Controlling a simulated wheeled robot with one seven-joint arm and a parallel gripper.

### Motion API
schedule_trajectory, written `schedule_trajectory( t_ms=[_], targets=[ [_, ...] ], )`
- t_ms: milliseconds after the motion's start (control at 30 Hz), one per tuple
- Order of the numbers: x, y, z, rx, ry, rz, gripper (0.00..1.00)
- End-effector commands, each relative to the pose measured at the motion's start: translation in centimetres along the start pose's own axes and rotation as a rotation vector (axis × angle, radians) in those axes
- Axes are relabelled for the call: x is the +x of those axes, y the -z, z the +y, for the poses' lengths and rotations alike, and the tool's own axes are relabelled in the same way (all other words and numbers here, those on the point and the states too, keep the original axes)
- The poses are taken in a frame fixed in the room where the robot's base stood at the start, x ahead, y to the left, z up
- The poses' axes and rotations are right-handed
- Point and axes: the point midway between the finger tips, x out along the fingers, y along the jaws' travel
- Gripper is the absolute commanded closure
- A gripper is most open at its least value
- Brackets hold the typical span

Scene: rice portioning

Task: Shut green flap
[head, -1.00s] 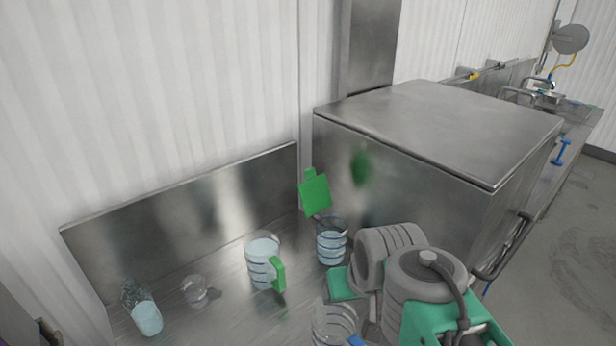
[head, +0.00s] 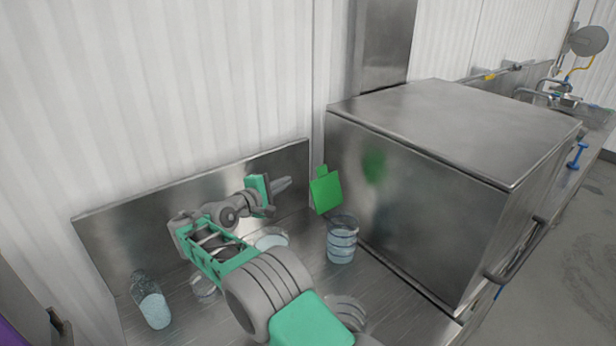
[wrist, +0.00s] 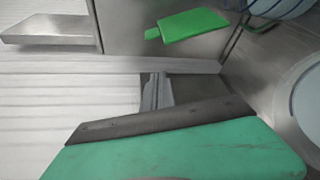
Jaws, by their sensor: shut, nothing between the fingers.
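The green flap (head: 326,192) is a flat square with a small tab, standing up at the back of a clear round container (head: 341,241) with blue bands. In the wrist view the flap (wrist: 192,25) shows at the top, beside the container's banded side (wrist: 275,8). The flap stands open, tilted away from the container's mouth. My gripper (head: 287,184) is shut and empty, left of the flap and near the back panel, apart from it. Its closed fingertips (wrist: 156,90) show in the wrist view, also apart from the flap.
A large steel box (head: 430,190) stands right of the container. A jug (head: 272,238), mostly hidden by my arm, a small clear bowl (head: 203,287) and a tilted clear vessel (head: 152,305) stand on the steel counter. A steel back panel (head: 110,225) borders the counter.

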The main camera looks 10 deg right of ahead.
Motion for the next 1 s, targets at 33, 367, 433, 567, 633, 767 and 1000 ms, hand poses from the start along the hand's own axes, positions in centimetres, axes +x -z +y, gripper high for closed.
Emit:
schedule_trajectory(
  t_ms=[33,367,433,567,633,767,1000],
  targets=[
    [-0.4,0.5,-0.4,-0.03,-0.02,-0.012,1.0],
    [3.0,0.6,-0.6,-0.058,-0.037,-0.029,1.0],
    [4.4,0.5,-0.6,-0.057,-0.037,-0.029,1.0],
    [6.7,0.4,-0.4,-0.056,-0.036,-0.028,1.0],
    [7.9,0.4,-0.4,-0.057,-0.036,-0.028,1.0],
    [9.7,0.3,-0.2,-0.057,-0.037,-0.027,1.0],
    [8.6,-1.8,-0.1,-0.058,-0.036,-0.025,1.0]
  ],
)
